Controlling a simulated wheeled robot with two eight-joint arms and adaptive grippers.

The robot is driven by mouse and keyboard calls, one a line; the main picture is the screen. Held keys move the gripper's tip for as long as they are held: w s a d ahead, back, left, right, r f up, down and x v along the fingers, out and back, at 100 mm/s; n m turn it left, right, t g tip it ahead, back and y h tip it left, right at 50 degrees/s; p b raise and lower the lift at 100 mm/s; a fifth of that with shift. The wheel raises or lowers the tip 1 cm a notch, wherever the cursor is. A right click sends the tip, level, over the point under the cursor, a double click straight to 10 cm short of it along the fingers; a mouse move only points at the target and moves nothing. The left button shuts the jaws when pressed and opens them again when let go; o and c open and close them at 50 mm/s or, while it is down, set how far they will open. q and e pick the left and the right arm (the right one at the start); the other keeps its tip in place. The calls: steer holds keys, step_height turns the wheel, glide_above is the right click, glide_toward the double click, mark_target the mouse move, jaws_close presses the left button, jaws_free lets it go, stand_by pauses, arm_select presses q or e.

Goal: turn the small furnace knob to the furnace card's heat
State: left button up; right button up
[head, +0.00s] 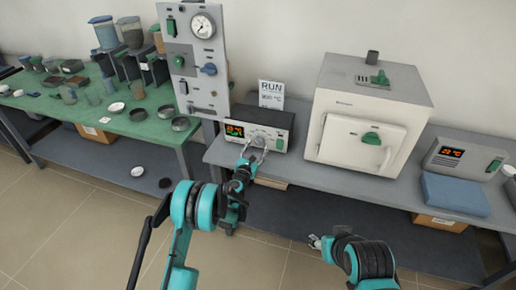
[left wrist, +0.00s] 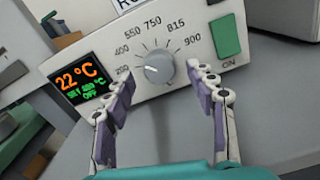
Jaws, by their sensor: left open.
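The grey round knob (left wrist: 158,68) is on the front of the small control box (head: 280,118), inside a dial marked up to 900. Its exact pointer direction is too small to read. The display (left wrist: 82,82) beside it shows 22 °C, with a green set line that is hard to read and OFF. My left gripper (head: 254,148) is open in front of the box, and its fingers (left wrist: 160,78) stand apart on either side of the knob, apparently short of it. The RUN card (head: 271,92) stands behind the box; its small print is unreadable. My right gripper (head: 314,242) is low, away from the box.
A white furnace (head: 365,120) with a green handle stands right of the box. Another display unit (head: 465,158) and a blue block (head: 454,194) are further right. A grey gauge panel (head: 199,60) rises at left. A green table (head: 110,122) holds dishes and jars.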

mark_target(259, 142)
arm_select(q)
steer(key=shift+x, duration=1.2)
steer(key=shift+c, duration=0.2)
steer(key=c, duration=1.1)
